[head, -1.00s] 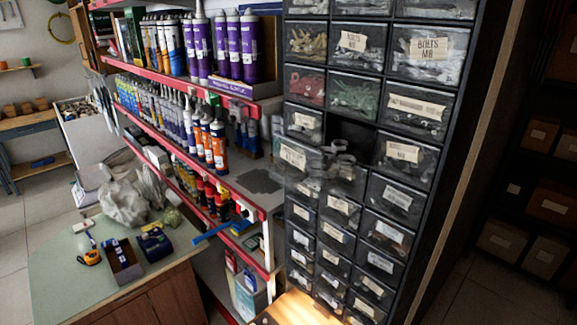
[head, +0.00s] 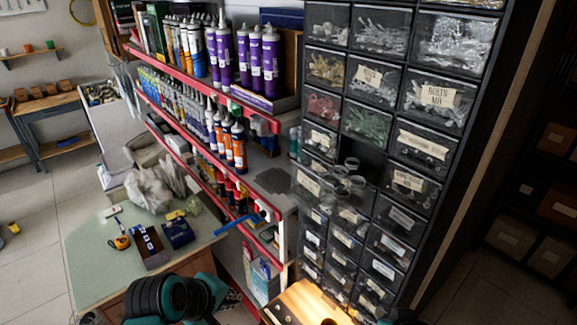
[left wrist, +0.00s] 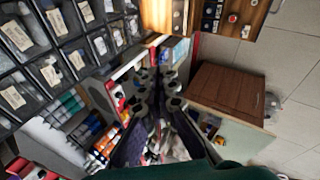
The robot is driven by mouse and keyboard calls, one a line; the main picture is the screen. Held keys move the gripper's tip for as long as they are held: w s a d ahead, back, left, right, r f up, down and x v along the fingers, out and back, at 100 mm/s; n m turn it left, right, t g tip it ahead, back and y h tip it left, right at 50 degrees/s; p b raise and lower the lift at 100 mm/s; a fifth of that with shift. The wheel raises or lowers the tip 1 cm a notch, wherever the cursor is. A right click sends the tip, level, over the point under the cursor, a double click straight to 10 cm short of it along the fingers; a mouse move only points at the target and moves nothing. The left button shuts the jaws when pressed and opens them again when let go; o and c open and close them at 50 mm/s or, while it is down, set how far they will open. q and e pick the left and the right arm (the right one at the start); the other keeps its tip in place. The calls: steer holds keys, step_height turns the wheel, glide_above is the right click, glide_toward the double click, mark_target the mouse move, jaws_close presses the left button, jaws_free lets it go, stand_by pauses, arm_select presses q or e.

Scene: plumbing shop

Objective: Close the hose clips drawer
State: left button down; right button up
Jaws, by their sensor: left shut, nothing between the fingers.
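The pulled-out drawer (head: 350,188) is in the middle column of the black drawer cabinet (head: 425,235). It stands out from the front, with clear ring-shaped clips showing at its top and a dark slot (head: 360,156) behind it. Its label cannot be read. My left arm comes in at the bottom of the head view. My left gripper (left wrist: 158,92) shows in the left wrist view, its fingers together and empty, apart from the cabinet drawers at the upper left there. My right gripper is not seen.
Red-edged shelves (head: 190,85) with tubes and bottles stand left of the cabinet. A green-topped bench (head: 95,265) is at the lower left. A lit wooden surface (head: 305,302) lies below the cabinet. Open floor (head: 30,210) shows at the far left.

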arm_select(q)
steer(key=w+d+r+n+h+p, duration=0.1)
steer(key=d+r+n+h+p, duration=0.1)
steer(key=r+n+p, duration=0.85)
steer(key=w+d+r+n+h+p, duration=0.15)
steer(key=r+n+p, duration=0.3)
steer(key=r, duration=1.15)
steer(key=w+d+r+x, duration=0.1)
steer(key=r+x, duration=0.1)
steer(key=x, duration=1)
steer(key=shift+w+d+f, duration=0.3)
steer(key=shift+d+f, duration=0.05)
steer(key=shift+d, duration=0.05)
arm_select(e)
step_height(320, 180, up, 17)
